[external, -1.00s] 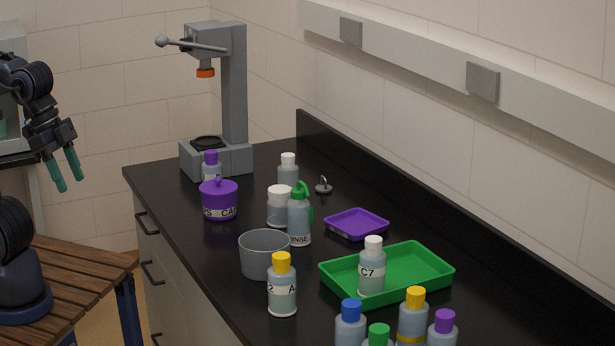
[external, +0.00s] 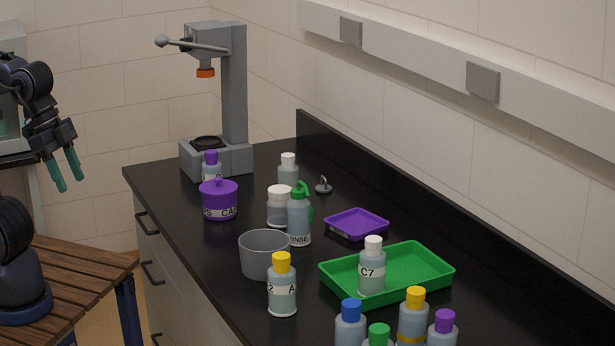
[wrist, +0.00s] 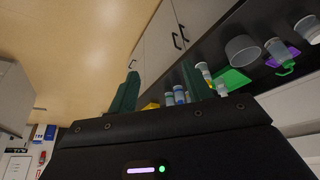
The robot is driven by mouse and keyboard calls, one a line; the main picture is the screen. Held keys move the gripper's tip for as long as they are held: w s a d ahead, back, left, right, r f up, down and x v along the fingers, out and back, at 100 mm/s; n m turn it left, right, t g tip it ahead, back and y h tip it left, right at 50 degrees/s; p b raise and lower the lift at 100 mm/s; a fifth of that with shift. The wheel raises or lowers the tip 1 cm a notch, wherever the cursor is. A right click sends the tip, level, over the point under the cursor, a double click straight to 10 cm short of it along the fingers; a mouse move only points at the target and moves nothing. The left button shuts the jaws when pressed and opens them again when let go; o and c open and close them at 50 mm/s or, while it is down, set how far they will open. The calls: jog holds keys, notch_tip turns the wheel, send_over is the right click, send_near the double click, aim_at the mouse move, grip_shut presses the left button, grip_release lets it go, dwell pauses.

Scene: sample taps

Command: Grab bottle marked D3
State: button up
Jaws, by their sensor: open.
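No label reading D3 can be made out in any view. Several bottles stand at the front right of the black counter: a blue-capped one (external: 350,325), a green-capped one (external: 378,336), a yellow-capped one (external: 412,322) and a purple-capped one (external: 443,328). Their labels are cut off or turned away. Another yellow-capped bottle (external: 282,290) shows part of a label, "2 A". A white-capped bottle marked C7 (external: 371,272) stands in the green tray (external: 437,284). My gripper (external: 67,171) is open and empty at the far left, away from the counter. Its fingers also show in the wrist view (wrist: 155,95).
A grey cup (external: 262,256), a green-topped rinse bottle (external: 299,220), a purple lidded pot (external: 219,200) and a purple tray (external: 345,230) stand mid-counter. A grey press (external: 234,95) stands at the back. A slatted wooden table (external: 80,290) is beside my base.

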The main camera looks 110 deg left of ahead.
jog(key=o, duration=0.6)
jog(key=shift+o, duration=0.2)
